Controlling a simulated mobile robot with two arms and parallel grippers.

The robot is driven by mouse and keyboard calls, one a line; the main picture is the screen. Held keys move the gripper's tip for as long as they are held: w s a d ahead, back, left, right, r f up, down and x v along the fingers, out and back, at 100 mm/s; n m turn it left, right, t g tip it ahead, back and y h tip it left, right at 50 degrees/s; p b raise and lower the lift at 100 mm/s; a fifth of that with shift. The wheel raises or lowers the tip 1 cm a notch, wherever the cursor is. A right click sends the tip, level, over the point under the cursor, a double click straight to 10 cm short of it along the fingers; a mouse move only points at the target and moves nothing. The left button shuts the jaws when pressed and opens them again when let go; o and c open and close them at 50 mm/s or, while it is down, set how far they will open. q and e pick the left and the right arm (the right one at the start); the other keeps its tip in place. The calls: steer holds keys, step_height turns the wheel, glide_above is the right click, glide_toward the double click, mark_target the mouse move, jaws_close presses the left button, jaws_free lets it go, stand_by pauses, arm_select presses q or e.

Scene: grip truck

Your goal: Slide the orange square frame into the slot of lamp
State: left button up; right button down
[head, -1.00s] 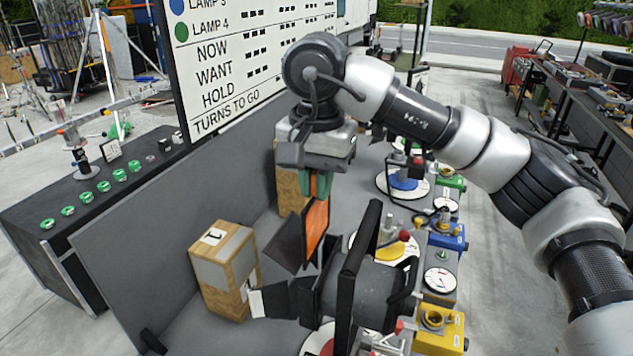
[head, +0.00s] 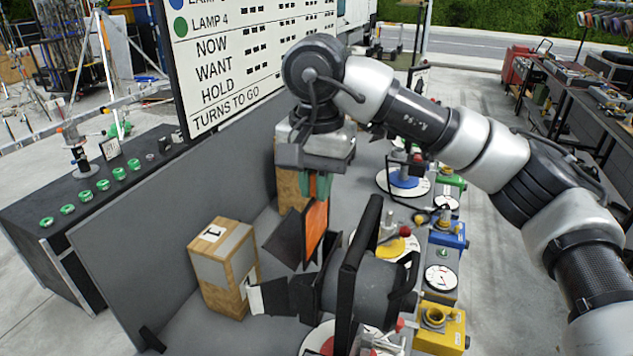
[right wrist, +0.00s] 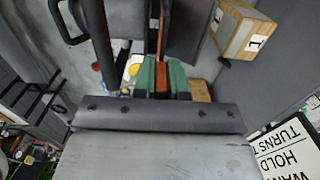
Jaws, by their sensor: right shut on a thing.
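The orange square frame (head: 316,228) hangs upright, seen nearly edge-on, with its upper edge between the green fingertips of my right gripper (head: 318,186). That gripper is shut on it and points down. The lamp (head: 368,288) is a dark round body lying on its side, with black flaps at its front. The frame is at the lamp's front end, beside a dark flap; its lower part is hidden, and I cannot tell whether it is inside the slot. In the right wrist view the orange edge (right wrist: 161,48) shows between the green fingers (right wrist: 161,77). My left gripper is not in view.
A wooden box (head: 224,270) marked 1 stands left of the lamp. A grey panel (head: 150,235) runs behind it. Several coloured lamp stations, including a yellow one (head: 440,330), line the right. A large sign (head: 255,65) stands at the back.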

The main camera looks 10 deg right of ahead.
mark_target(317, 248)
steer(key=shift+f, duration=0.25)
steer(key=shift+f+b, duration=4.8)
steer(key=shift+f, duration=0.95)
steer(key=c, duration=1.2)
jaws_free()
steer(key=shift+r, duration=0.1)
steer(key=shift+o, duration=0.2)
steer(key=shift+r, duration=0.35)
steer(key=shift+o, duration=0.3)
step_height(317, 248, up, 9)
steer(key=shift+a+f, duration=0.1)
steer(key=shift+r, duration=0.6)
